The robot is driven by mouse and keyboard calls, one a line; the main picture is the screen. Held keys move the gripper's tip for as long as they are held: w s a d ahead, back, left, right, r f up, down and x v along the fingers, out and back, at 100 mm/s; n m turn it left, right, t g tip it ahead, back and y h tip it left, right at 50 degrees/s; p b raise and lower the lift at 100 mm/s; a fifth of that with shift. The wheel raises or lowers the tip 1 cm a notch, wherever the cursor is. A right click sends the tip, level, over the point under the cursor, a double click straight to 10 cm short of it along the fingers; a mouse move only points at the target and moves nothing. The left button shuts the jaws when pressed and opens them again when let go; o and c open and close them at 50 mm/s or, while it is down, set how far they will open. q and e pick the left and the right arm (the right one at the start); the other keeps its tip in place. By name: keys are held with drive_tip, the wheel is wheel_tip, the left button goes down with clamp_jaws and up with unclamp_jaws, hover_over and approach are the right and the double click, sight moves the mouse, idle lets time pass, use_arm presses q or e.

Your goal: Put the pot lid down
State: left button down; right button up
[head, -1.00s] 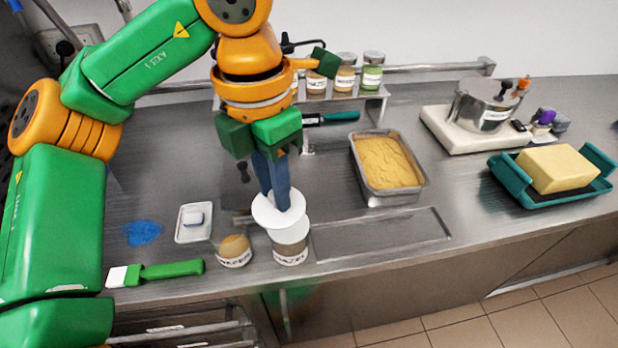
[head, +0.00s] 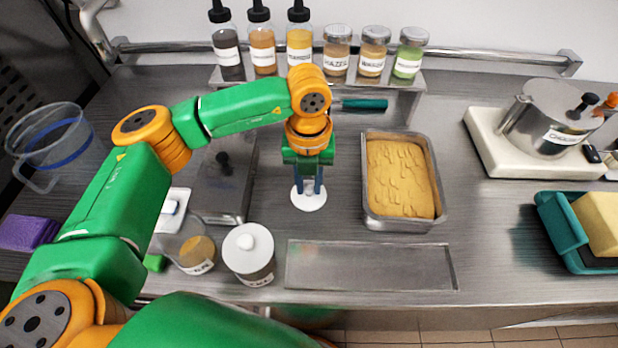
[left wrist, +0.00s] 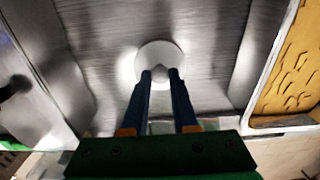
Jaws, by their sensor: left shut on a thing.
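The pot lid (head: 308,198) is a small white disc with a knob. My left gripper (head: 307,186) points down and is shut on its knob. The lid is over bare steel worktop, left of the metal pan; I cannot tell whether it touches the steel. In the left wrist view the lid (left wrist: 160,62) lies between the fingertips (left wrist: 160,74). A clear pot (head: 196,253) with tan contents shows no lid. My right gripper is not in view.
The metal pan (head: 437,215) of yellow food stands right of the lid. A dark grey metal unit (head: 222,188) is to its left. A shelf with several bottles and jars (head: 337,52) is behind. A recessed tray (head: 370,265) is in front. A jug (head: 60,145) stands far left.

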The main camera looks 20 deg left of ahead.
sight(310, 188)
use_arm(q)
drive_tip(key=shift+w+f, duration=0.1)
drive_tip(key=shift+f+b, duration=0.2)
drive_tip(key=shift+b, duration=0.1)
drive_tip(key=c, duration=0.9)
unclamp_jaws()
drive_tip(key=shift+r, duration=0.1)
drive_tip(key=shift+o, duration=1.1)
drive_tip(key=shift+r, duration=0.35)
wheel_tip(310, 188, up, 12)
drive_tip(key=b, duration=0.1)
drive_tip(key=shift+f, duration=0.15)
